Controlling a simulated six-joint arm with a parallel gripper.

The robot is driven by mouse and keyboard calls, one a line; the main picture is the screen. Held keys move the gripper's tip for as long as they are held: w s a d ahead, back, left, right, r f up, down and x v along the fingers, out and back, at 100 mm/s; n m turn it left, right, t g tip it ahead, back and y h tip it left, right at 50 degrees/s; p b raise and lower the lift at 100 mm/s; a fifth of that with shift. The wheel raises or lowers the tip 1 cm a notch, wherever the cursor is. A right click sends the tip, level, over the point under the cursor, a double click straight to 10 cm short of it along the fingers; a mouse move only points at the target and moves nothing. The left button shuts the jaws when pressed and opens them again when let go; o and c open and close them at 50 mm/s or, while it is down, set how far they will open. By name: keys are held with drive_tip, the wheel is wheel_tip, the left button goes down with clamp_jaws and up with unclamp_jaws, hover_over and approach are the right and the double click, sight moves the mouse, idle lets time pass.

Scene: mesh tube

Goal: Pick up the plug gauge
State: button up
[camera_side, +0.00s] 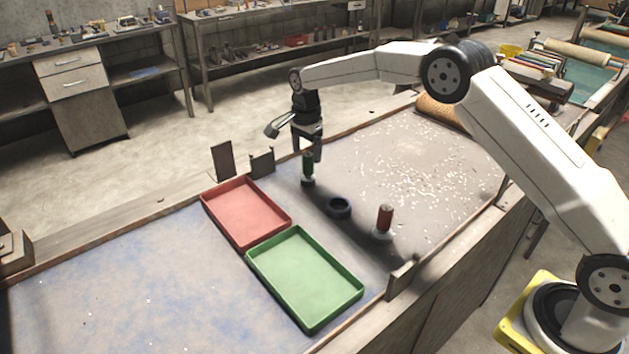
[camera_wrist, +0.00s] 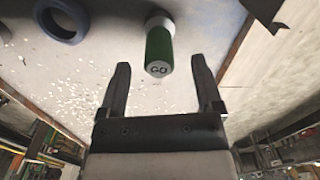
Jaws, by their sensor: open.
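A green-handled plug gauge (camera_side: 308,163) stands upright on the table, its lower end dark in the side view. In the wrist view the green gauge (camera_wrist: 159,46) shows a pale end marked "GO" facing the camera. My gripper (camera_side: 307,153) points down at its upper part, with the jaws open. In the wrist view the two fingers of my gripper (camera_wrist: 160,66) lie on either side of the gauge's marked end, with gaps on both sides. A red-handled gauge (camera_side: 385,218) stands upright on a grey base further right.
A dark ring (camera_side: 339,207) lies between the two gauges; it shows blue-grey in the wrist view (camera_wrist: 62,20). A red tray (camera_side: 247,243) and a green tray (camera_side: 307,322) lie to the left. Small dark upright plates (camera_side: 262,163) stand behind. White specks cover the right part of the table.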

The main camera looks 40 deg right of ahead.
sight(308, 167)
drive_tip(key=shift+f, duration=0.25)
drive_tip(key=shift+d+f, duration=0.15)
drive_tip(key=shift+f, duration=2.4)
drive_tip(key=shift+r, duration=0.1)
clamp_jaws()
